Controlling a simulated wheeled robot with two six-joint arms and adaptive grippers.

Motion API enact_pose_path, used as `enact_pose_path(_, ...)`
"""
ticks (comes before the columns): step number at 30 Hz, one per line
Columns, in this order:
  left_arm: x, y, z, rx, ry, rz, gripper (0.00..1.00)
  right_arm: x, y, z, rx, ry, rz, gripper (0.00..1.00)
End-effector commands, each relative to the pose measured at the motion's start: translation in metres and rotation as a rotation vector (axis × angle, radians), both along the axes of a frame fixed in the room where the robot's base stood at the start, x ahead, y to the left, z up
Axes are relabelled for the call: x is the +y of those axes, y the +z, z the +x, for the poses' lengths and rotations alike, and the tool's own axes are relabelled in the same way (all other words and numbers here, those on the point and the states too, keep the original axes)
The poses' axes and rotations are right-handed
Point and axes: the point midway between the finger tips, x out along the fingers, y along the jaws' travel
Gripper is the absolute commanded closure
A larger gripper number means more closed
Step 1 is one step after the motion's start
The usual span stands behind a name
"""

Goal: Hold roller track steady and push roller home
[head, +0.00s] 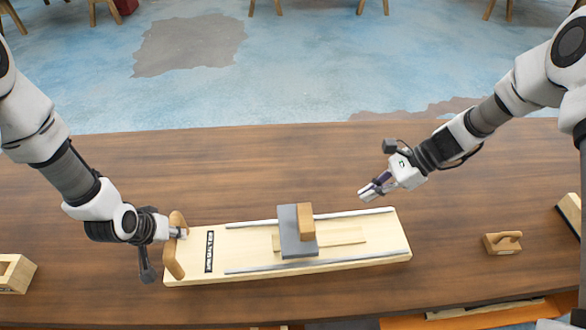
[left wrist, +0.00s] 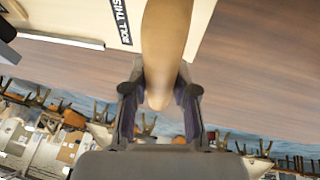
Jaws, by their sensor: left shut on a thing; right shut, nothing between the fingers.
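The roller track (head: 350,258) is a pale wooden board with two metal rails, lying on the table. A wooden handle (head: 174,262) stands at its left end, beside a black label. My left gripper (head: 180,234) is shut on this handle; the left wrist view shows the handle (left wrist: 165,50) between the fingers (left wrist: 160,105). The roller (head: 290,240), a grey block with a wooden block (head: 306,222) on it, sits across the rails near the middle. My right gripper (head: 370,192) is shut and empty, above the table behind the track's right half, apart from the roller.
A small wooden block with a handle (head: 502,243) lies on the table to the right of the track. Another wooden piece (head: 14,274) is at the left edge. The table (head: 270,160) behind the track is clear.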

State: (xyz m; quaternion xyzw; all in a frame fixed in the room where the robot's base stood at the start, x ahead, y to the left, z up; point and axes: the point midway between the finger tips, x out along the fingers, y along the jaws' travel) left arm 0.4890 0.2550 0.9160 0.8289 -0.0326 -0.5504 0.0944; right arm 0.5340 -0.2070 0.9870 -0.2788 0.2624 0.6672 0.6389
Motion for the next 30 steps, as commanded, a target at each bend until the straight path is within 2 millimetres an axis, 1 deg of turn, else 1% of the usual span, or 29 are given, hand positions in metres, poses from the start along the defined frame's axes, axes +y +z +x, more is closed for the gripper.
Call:
enact_pose_path(13,0.0,0.0,-0.001,0.002,0.001,-0.001,1.0,0.0,0.0,0.0,-0.001,-0.001,0.0,1.0)
enact_pose_path(14,0.0,0.0,-0.001,0.002,0.001,-0.001,0.62,0.0,0.0,0.0,-0.001,-0.001,0.0,1.0)
enact_pose_path(15,0.0,-0.001,-0.001,0.002,0.001,-0.001,0.48,0.0,0.0,0.0,-0.001,-0.001,0.0,1.0)
enact_pose_path(16,0.0,-0.001,-0.001,0.002,0.001,-0.001,0.43,0.0,0.0,0.0,-0.001,-0.001,0.0,1.0)
enact_pose_path(25,0.0,0.001,-0.001,0.001,0.002,-0.001,0.43,0.0,0.0,0.0,-0.001,-0.001,0.0,1.0)
enact_pose_path(28,0.002,0.009,-0.003,0.0,0.004,-0.001,0.43,0.0,0.0,0.0,-0.001,-0.001,0.0,1.0)
enact_pose_path(30,0.004,0.021,-0.008,-0.002,0.005,-0.002,0.43,0.0,0.0,0.0,-0.001,-0.001,0.0,1.0)
